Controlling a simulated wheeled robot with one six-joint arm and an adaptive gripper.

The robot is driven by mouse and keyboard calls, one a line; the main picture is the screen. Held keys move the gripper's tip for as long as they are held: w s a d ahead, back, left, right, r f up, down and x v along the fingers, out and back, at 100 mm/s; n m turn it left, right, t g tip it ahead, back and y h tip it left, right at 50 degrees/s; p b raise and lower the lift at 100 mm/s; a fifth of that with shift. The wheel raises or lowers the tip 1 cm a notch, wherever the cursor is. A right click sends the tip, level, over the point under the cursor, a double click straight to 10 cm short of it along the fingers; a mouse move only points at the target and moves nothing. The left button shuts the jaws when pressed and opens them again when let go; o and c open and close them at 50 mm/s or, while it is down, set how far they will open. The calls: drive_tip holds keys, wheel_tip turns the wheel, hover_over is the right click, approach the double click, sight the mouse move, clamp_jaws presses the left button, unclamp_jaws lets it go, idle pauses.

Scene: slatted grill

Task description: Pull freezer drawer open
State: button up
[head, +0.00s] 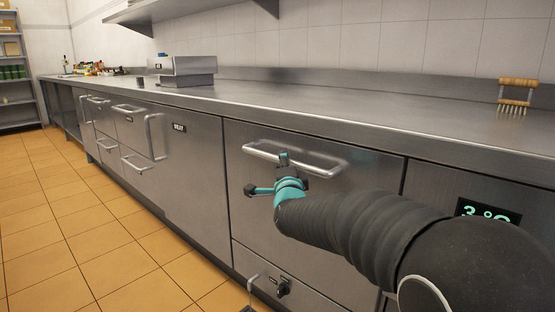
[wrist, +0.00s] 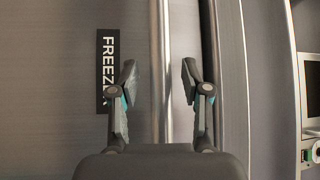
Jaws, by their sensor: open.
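The freezer drawer (head: 355,180) is a flat steel front under the counter and looks shut. Its horizontal bar handle (head: 320,163) runs near its top edge. In the wrist view the handle (wrist: 161,60) runs up the picture, between my gripper's two fingers. A black label reading "FREEZ" (wrist: 106,55) lies left of the handle there, its end hidden by the left finger. My gripper (head: 267,174) is open at the handle, one finger on each side, not closed on it. Whether a finger touches the bar cannot be told.
A steel counter (head: 330,105) runs above the drawers. A wooden-handled brush (head: 515,97) stands on it. More cabinets with bar handles (head: 154,137) line the left. The tiled floor (head: 90,225) is clear.

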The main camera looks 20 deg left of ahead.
drive_tip(key=shift+x, duration=0.95)
